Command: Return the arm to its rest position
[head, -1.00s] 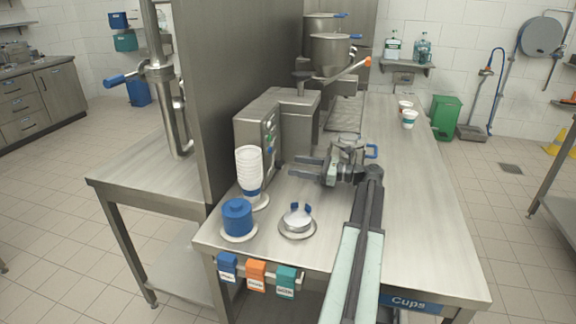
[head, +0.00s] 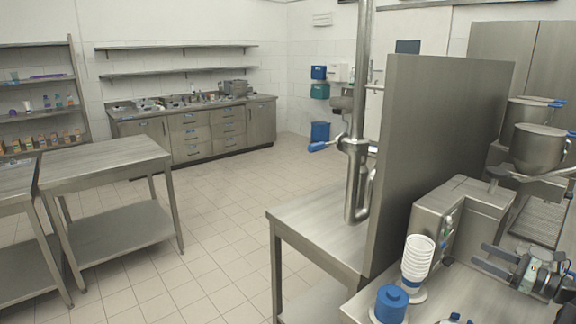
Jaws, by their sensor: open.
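My gripper (head: 481,256) is at the right edge of the head view, above the steel bench. Its two fingers point left and are apart, with nothing between them. They are close to the right side of the grey steel cup filler machine (head: 463,212); I cannot tell whether they touch it. Most of my arm is cut off by the lower right of the picture.
A stack of white cups (head: 417,258) and a blue container (head: 391,303) stand left of my gripper. A tall steel panel (head: 432,130) rises behind the machine. Open tiled floor (head: 205,245) lies left, with a steel table (head: 105,164) beyond.

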